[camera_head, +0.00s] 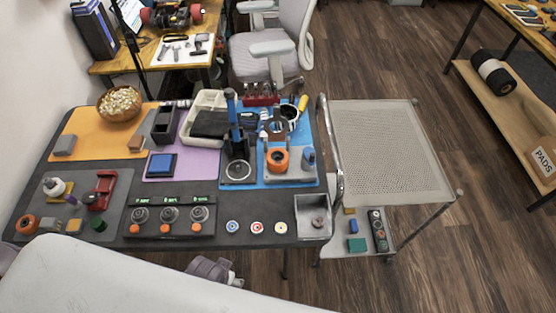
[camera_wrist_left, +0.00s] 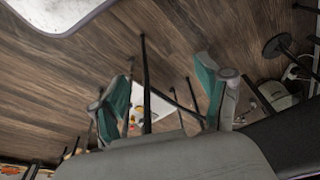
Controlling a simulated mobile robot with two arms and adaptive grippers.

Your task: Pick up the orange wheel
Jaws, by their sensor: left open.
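One orange wheel (camera_head: 27,224) lies at the front left corner of the table, on a grey mat. A second orange ring-shaped wheel (camera_head: 278,158) sits on a grey fixture on the blue mat, right of the middle. My left gripper (camera_wrist_left: 163,80) shows only in its wrist view. Its two teal-padded fingers are spread apart with nothing held between them. It points over wooden floor and thin table legs, and no orange wheel can be made out clearly there. My right gripper is in neither view.
The dark table (camera_head: 115,245) is crowded: a red clamp (camera_head: 102,190), a white bottle (camera_head: 54,187), a panel with several knobs (camera_head: 170,216), a black press (camera_head: 238,150) and a bowl (camera_head: 119,103). A mesh-topped cart (camera_head: 390,145) stands to the right.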

